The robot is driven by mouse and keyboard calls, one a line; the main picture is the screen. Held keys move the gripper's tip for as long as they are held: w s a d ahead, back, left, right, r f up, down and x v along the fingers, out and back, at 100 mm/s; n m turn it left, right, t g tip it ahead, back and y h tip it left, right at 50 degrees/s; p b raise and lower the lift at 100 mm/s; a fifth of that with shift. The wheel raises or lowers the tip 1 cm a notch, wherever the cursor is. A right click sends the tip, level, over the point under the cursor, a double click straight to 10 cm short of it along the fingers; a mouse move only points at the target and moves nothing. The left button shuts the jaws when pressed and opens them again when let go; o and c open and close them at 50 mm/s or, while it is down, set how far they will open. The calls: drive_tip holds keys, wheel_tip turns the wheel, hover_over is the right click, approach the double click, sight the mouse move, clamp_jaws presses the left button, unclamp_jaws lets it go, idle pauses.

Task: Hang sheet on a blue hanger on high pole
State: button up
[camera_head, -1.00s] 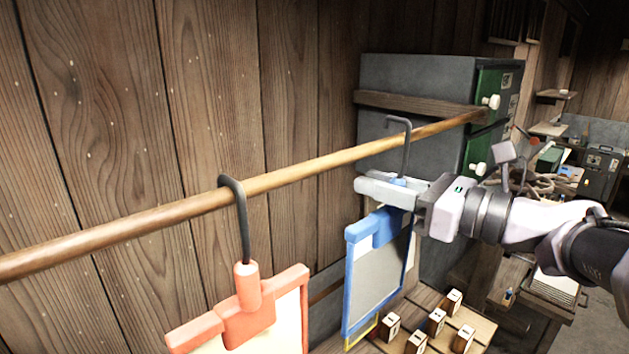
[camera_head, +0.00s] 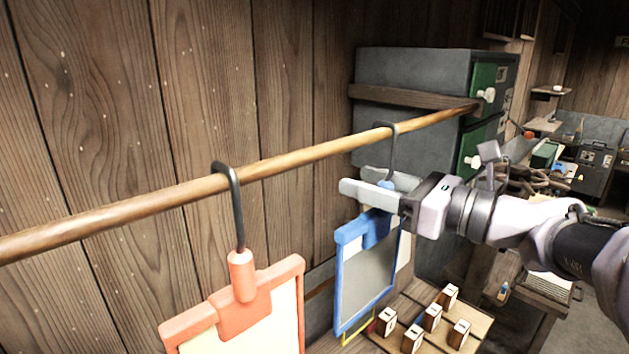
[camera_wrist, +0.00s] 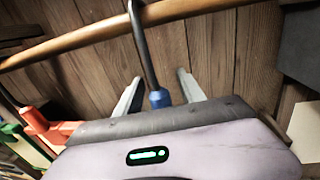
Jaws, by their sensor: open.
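The blue hanger (camera_head: 352,232) hangs from the wooden pole (camera_head: 300,162) by its dark hook, which curves over the pole. A grey sheet (camera_head: 372,270) is in its blue frame. My gripper (camera_head: 353,179) is open, with its two fingers on either side of the hanger's blue neck. In the wrist view, the blue neck (camera_wrist: 159,98) stands between the spread fingers (camera_wrist: 160,85), with a gap on each side, and the hook rises to the pole (camera_wrist: 200,9). The lower part of the blue hanger is near the wooden blocks.
An orange hanger (camera_head: 243,275) with a pale sheet hangs on the pole in front. A plank wall (camera_head: 110,110) runs behind the pole. A grey cabinet with green drawers (camera_head: 488,90) stands at the pole's far end. Several wooden blocks (camera_head: 432,317) stand below on a board.

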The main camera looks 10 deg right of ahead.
drive_tip(key=shift+d, duration=0.1)
drive_tip(key=b+v, duration=0.4)
drive_tip(key=v, duration=1.3)
drive_tip(key=s+a+f+n+g+h+b, duration=0.25)
drive_tip(key=a+f+b, duration=0.25)
drive_tip(key=f, duration=0.6)
drive_tip(key=s+a+f+n+g+h+b, duration=0.1)
drive_tip(key=a+f+n+g+b, duration=0.4)
drive_tip(key=f, duration=0.7)
drive_tip(key=s+a+f+n+g+h+b, duration=0.1)
drive_tip(key=s+a+f+n+b, duration=0.15)
drive_tip(key=a+f+b, duration=0.6)
drive_tip(key=s+d+f+n+h+b, duration=0.1)
drive_tip(key=f+n+h+b, duration=0.2)
drive_tip(key=f, duration=0.8)
drive_tip(key=s+d+f+n+t+h+b, duration=0.1)
drive_tip(key=s+f+n+h+b, duration=0.1)
drive_tip(key=f+n+b, duration=0.5)
wheel_tip(320, 180, down, 5)
drive_tip(key=n+h, duration=0.1)
drive_tip(key=n, duration=0.1)
drive_tip(key=shift+f+n, duration=0.15)
drive_tip(key=shift+n, duration=0.25)
